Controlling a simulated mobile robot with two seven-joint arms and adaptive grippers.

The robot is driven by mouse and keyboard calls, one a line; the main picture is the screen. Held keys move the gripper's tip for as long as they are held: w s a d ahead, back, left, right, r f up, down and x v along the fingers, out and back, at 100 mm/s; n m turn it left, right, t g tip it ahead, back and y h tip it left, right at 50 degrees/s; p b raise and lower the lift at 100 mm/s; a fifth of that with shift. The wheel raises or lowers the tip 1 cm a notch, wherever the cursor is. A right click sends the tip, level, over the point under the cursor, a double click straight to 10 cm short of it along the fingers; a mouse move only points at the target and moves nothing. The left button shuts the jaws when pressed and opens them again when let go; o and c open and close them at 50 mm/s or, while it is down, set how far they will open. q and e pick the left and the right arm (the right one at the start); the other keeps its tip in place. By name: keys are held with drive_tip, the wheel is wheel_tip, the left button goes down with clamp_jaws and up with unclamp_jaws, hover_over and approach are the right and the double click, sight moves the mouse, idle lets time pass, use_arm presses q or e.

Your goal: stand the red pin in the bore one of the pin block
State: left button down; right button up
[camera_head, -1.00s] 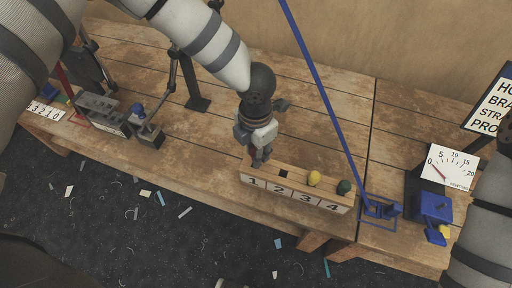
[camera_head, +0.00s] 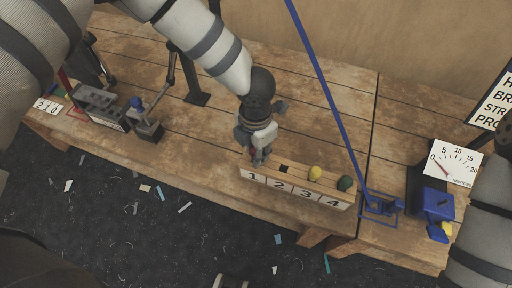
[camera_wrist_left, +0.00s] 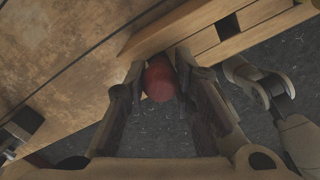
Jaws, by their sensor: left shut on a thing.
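The pin block (camera_head: 311,185) is a wooden bar near the table's front edge, with faces numbered 1 to 4. My left gripper (camera_head: 258,158) is over its left end, around number 1, pointing down. It is shut on the red pin (camera_wrist_left: 160,79), whose round end shows between the fingers in the left wrist view. The fingers and pin hide bore one, so I cannot tell whether the pin is above, beside or in it. Bore two is an empty dark square, also seen on the block in the wrist view (camera_wrist_left: 228,27).
Grey fixtures (camera_head: 100,105) stand at the left. Table behind the block is clear.

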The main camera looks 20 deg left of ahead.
use_arm(q)
drive_tip(key=shift+f, duration=0.25)
drive_tip(key=c, duration=1.3)
unclamp_jaws()
wheel_tip(320, 180, up, 12)
drive_tip(key=shift+r, duration=0.1)
drive_tip(key=shift+a, duration=0.1)
